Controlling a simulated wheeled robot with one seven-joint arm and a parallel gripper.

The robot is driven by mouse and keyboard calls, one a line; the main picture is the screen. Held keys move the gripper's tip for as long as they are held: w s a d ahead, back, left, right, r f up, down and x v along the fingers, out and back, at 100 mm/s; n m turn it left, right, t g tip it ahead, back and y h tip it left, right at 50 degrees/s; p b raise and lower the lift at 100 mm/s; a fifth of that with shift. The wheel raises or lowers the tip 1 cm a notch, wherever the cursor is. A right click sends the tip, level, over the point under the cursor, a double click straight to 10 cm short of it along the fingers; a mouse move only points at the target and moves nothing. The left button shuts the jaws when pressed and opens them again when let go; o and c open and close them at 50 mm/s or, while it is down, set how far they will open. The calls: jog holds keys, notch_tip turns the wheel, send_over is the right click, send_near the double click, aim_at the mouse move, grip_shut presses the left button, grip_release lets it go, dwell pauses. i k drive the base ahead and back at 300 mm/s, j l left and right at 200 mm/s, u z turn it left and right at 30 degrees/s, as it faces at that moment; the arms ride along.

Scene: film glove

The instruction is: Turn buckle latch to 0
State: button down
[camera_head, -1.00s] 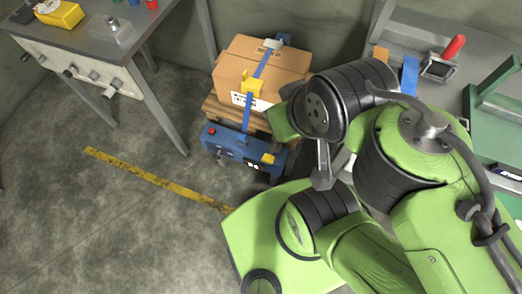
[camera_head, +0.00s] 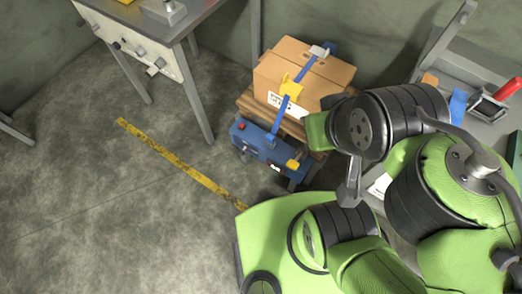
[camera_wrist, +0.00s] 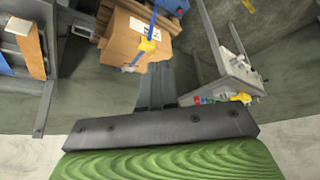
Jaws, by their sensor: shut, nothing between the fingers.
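A cardboard box (camera_head: 300,70) sits on a wooden pallet with a blue strap (camera_head: 305,68) over it. A yellow buckle (camera_head: 291,88) is on the strap at the box's near top edge; I take it as the buckle latch. Its exact angle is too small to read. My gripper (camera_wrist: 156,72) shows there as dark grey fingers, shut and empty, pointing toward the box. The fingers appear below the buckle in that picture; I cannot tell the gap. In the head view my arm is right of the box.
A blue pallet unit (camera_head: 262,145) with red and yellow parts stands in front of the box. A grey workbench (camera_head: 165,30) is at left. A bench with a red-handled tool (camera_head: 508,88) is at right. Floor left of the yellow-black line (camera_head: 180,165) is clear.

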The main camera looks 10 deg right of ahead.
aim_at(241, 152)
jog(key=i+j, duration=0.15)
jog(key=j, duration=0.25)
jog(key=i+j+u, duration=0.1)
jog(key=j, duration=0.3)
jog(key=i+j+u, duration=0.1)
jog(key=j, duration=0.3)
jog(key=i+j, duration=0.2)
jog(key=j, duration=0.15)
